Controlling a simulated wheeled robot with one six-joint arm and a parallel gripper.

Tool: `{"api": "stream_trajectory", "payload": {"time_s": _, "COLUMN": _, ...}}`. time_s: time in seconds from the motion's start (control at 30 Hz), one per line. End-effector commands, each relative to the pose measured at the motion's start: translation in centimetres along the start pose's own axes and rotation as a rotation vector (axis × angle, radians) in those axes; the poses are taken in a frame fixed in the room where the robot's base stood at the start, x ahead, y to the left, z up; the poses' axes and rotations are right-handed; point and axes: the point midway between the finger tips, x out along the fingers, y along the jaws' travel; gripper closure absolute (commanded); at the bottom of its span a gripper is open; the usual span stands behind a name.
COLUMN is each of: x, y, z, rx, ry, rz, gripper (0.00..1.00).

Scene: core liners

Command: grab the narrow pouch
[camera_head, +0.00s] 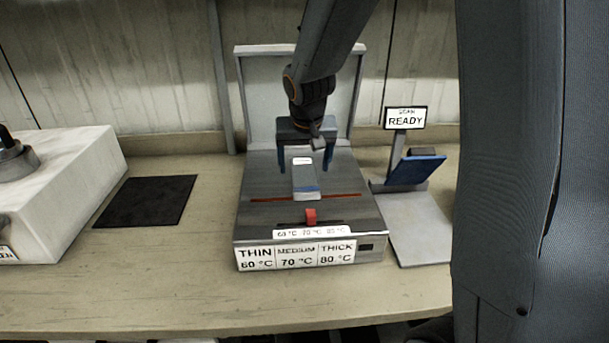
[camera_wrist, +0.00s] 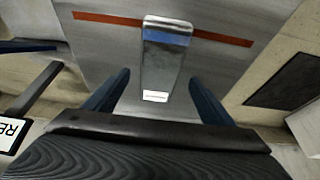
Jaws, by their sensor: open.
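The narrow pouch (camera_head: 305,180) is a slim grey-silver strip with a blue band and a white label end. It lies on the grey top of the sealer-like machine (camera_head: 262,190), with its blue-banded end near the red line. My gripper (camera_head: 308,168) is above the pouch's far end, its two blue fingers apart on either side. In the wrist view the pouch (camera_wrist: 163,60) shows between and ahead of the open fingers (camera_wrist: 158,92), its labelled end nearest. Nothing is between the fingertips that I can see being gripped; the height gap is hard to tell.
The machine's raised lid (camera_head: 258,95) stands behind my gripper. A red slider (camera_head: 310,216) and a temperature label (camera_head: 296,256) are at its front. A scanner stand with a READY sign (camera_head: 406,118) is right. A black mat (camera_head: 146,200) and white block (camera_head: 75,190) are left.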

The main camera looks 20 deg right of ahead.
Motion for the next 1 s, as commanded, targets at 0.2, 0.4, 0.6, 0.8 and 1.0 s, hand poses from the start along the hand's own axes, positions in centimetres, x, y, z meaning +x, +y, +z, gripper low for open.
{"api": "stream_trajectory", "payload": {"time_s": 0.2, "x": 2.5, "y": 0.1, "z": -0.1, "rx": 0.003, "ry": -0.002, "rz": 0.001, "gripper": 0.23}}
{"api": "stream_trajectory", "payload": {"time_s": 0.4, "x": 3.1, "y": 0.2, "z": -0.1, "rx": 0.005, "ry": 0.000, "rz": 0.001, "gripper": 0.23}}
{"api": "stream_trajectory", "payload": {"time_s": 0.6, "x": 3.1, "y": 0.2, "z": -0.1, "rx": 0.005, "ry": 0.000, "rz": 0.001, "gripper": 0.32}}
{"api": "stream_trajectory", "payload": {"time_s": 0.8, "x": 3.1, "y": 0.2, "z": -0.1, "rx": 0.005, "ry": 0.000, "rz": 0.001, "gripper": 0.66}}
{"api": "stream_trajectory", "payload": {"time_s": 1.0, "x": 3.0, "y": 0.2, "z": -0.1, "rx": 0.005, "ry": 0.000, "rz": 0.001, "gripper": 0.74}}
